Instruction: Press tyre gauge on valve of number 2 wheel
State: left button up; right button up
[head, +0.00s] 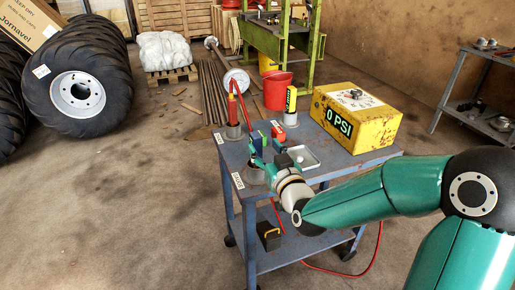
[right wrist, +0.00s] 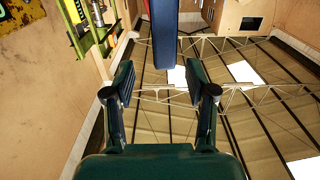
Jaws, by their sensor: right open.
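My right gripper (head: 262,158) is over the left part of the blue cart. It is open, its fingers (right wrist: 160,82) apart with nothing gripped between them. A blue tool (head: 255,142) stands by the fingers; a blue thing with a red edge (right wrist: 163,30) shows ahead of them in the right wrist view. I cannot tell for certain which tool is the tyre gauge. A yellow box (head: 357,117) on the cart reads 0 PSI. A wheel (head: 77,92) with a white rim leans at the left; its label is unreadable and I cannot make out a valve. My left gripper is not in view.
A red hose (head: 345,272) lies on the floor. An axle (head: 237,80) lies behind. Floor between wheel and cart is mostly clear.

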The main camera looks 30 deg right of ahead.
aim_at(258, 143)
jog(key=shift+a+f+p+x, duration=0.1)
jog(key=shift+f+p+x, duration=0.05)
jog(key=shift+x, duration=1.25)
jog(key=shift+a+f+p+x, duration=0.1)
jog(key=shift+p+x, duration=0.05)
jog(key=shift+x, duration=1.2)
grip_shut()
